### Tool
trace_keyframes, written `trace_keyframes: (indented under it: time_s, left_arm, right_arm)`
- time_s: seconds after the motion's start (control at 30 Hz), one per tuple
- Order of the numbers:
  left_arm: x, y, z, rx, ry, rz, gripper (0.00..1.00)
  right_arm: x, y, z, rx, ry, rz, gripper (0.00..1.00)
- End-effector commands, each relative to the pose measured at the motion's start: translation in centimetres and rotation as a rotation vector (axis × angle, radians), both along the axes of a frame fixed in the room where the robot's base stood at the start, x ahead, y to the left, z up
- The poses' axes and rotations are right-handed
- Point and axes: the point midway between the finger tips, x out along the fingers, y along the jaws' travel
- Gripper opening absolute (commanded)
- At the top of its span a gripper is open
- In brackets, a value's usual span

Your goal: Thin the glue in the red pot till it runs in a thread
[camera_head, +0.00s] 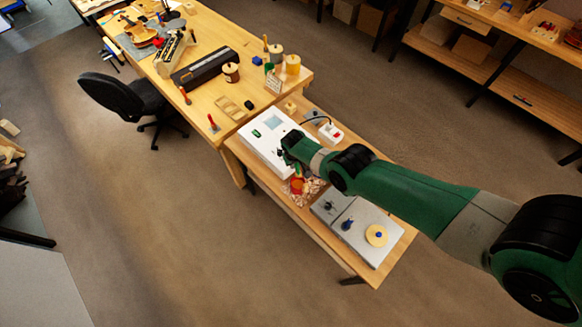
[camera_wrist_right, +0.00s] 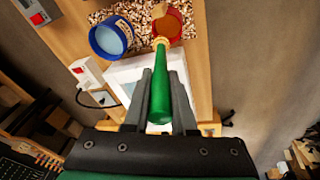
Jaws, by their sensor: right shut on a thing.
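My right gripper (camera_wrist_right: 162,85) is shut on the green handle (camera_wrist_right: 160,95) of a stirring tool. In the right wrist view the tool points away, and its wooden end reaches over or into the red pot (camera_wrist_right: 178,30). Whether it touches the glue, and how thick the glue is, I cannot tell. A blue pot (camera_wrist_right: 95,42) with pale blue contents stands left of the red pot. Both pots stand at a bed of wood shavings (camera_wrist_right: 135,14). In the head view the red pot (camera_head: 297,186) shows just below my right gripper (camera_head: 288,152). My left gripper is not in view.
A white slab (camera_head: 262,140) lies beside the gripper, with a white box with a red switch (camera_head: 331,133) behind. The violin bench (camera_head: 205,85) stands at upper left.

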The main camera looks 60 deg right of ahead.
Motion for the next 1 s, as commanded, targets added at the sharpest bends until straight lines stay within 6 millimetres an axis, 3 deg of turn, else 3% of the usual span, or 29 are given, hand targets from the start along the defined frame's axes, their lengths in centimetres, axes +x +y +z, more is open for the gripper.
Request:
trace_keyframes:
  time_s: [0.27,0.8,1.0]
  left_arm:
    - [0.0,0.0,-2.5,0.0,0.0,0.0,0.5]
    - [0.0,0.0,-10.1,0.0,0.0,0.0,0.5]
    - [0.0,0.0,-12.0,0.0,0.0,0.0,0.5]
  right_arm:
    - [0.0,0.0,-2.5,0.0,0.0,0.001,0.0]
    - [0.0,0.1,-10.1,-0.001,-0.001,0.001,0.0]
    - [0.0,0.1,-12.0,-0.001,-0.001,0.0,0.0]
